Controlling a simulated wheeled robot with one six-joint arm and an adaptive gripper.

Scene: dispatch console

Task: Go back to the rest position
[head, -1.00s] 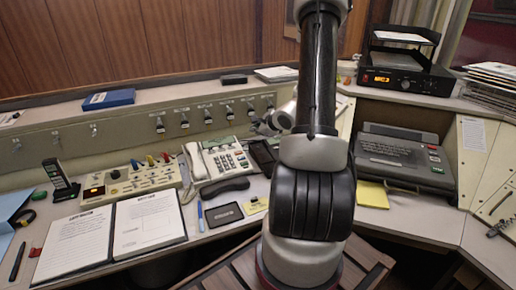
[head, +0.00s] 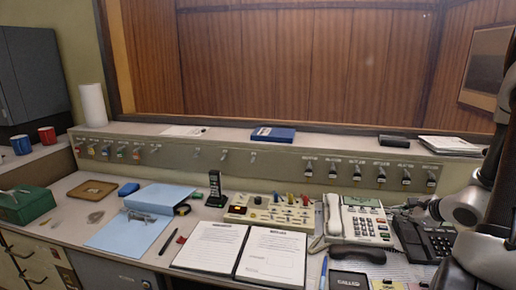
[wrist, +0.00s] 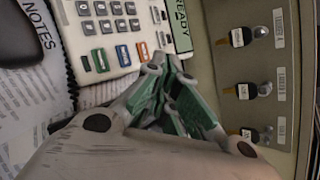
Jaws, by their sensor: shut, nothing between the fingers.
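My gripper (wrist: 172,98) shows in the wrist view with its green-padded fingers drawn together and nothing between them. Behind it in that view are the white desk phone (wrist: 118,25) and the panel with hanging keys (wrist: 255,90). In the head view my arm stands at the right edge, partly cut off. The gripper end (head: 428,208) is small there, right of the white phone (head: 362,222) and above the black phone (head: 425,240).
The console desk holds an open binder (head: 240,250), a switch box (head: 272,210), a cordless handset (head: 215,188) and a blue folder (head: 140,215). A blue book (head: 273,134) lies on the shelf. A green box (head: 25,205) stands at the left.

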